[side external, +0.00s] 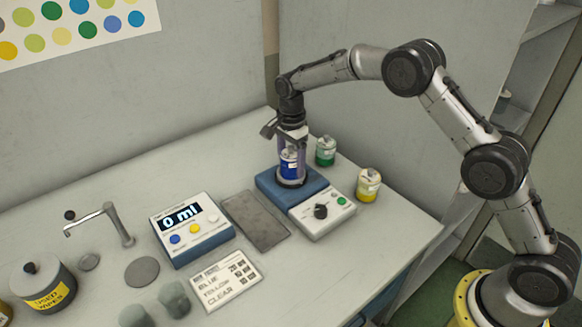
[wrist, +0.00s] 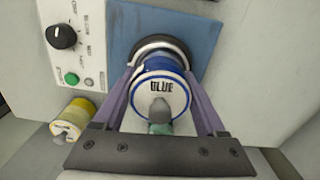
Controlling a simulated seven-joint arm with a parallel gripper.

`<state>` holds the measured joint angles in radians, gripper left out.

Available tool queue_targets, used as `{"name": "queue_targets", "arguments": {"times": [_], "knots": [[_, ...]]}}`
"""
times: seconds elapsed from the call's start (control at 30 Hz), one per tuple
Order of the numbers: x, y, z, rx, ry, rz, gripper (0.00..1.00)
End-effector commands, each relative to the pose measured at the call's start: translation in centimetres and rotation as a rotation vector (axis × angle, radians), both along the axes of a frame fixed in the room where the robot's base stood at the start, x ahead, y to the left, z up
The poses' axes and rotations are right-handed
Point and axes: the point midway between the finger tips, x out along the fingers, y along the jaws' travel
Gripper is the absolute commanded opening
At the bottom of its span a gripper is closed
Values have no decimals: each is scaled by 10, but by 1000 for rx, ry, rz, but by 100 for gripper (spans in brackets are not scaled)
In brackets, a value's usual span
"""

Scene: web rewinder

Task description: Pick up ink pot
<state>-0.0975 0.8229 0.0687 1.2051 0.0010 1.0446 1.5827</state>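The blue ink pot (side external: 289,165) stands upright on the blue pad of a small machine. In the wrist view its white lid reads BLUE (wrist: 160,88) and has a grey knob. My gripper (side external: 291,160) points down over it, with one purple finger on each side of the pot; they also show in the wrist view (wrist: 160,75). The fingertips lie close along the pot's sides. I cannot tell whether they touch it. A green pot (side external: 325,151) stands behind it and a yellow pot (side external: 368,185) to its right.
The machine's control panel (side external: 322,212) has a black knob and a green button. A display box (side external: 191,228) reads 0 ml. A grey plate (side external: 255,219), a label card (side external: 228,283) and a wipes tub (side external: 44,288) lie further left. The back wall is close behind.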

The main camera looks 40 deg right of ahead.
Motion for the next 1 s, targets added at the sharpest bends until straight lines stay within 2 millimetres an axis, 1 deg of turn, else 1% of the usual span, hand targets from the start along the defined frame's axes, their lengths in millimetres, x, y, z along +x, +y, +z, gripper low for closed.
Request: {"name": "queue_targets", "arguments": {"times": [0.03, 0.17, 0.2, 0.27, 0.3, 0.53, 0.67, 0.77, 0.83, 0.97, 1.0], "knots": [[0, 0, 0, 0, 0, 0, 44], [0, 0, 0, 0, 0, 0, 21], [0, 0, 0, 0, 0, 0, 14], [0, 0, 1, 0, -2, 0, 3], [0, 0, 1, 0, -2, 0, 0], [1, 0, 3, 0, -2, 0, 0], [1, 0, 10, 0, -5, 0, 0], [1, 0, 22, -1, -5, 0, 0], [1, 0, 33, 0, -6, 0, 0], [-17, -2, 55, 0, -6, 0, 0], [-24, -3, 64, 0, -6, 0, 0]]}}
